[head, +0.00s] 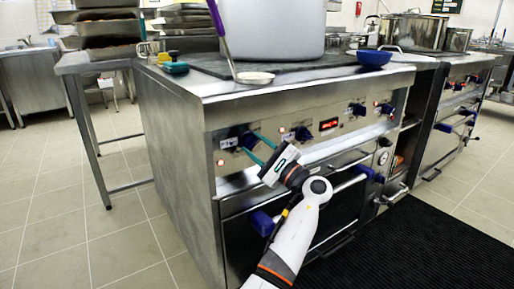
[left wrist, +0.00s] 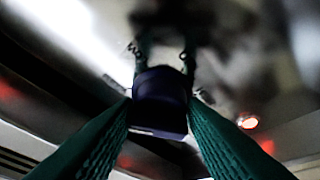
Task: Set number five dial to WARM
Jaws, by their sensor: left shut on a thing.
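My left gripper (head: 256,146) reaches up to the front panel of the stove (head: 280,150). Its two green fingers are shut on a dark blue dial (head: 247,140) at the left end of the panel. In the left wrist view the dial (left wrist: 160,98) sits between the green fingers (left wrist: 160,125), with its front face toward the camera. The dial's number and the WARM mark are too small or blurred to read. My right gripper is in neither view.
More dials (head: 303,133) and a red display (head: 329,124) line the panel to the right. Blue oven handles (head: 262,222) stick out below. A large pot (head: 272,30), a ladle (head: 252,77) and a blue bowl (head: 374,57) are on top. Floor at left is clear.

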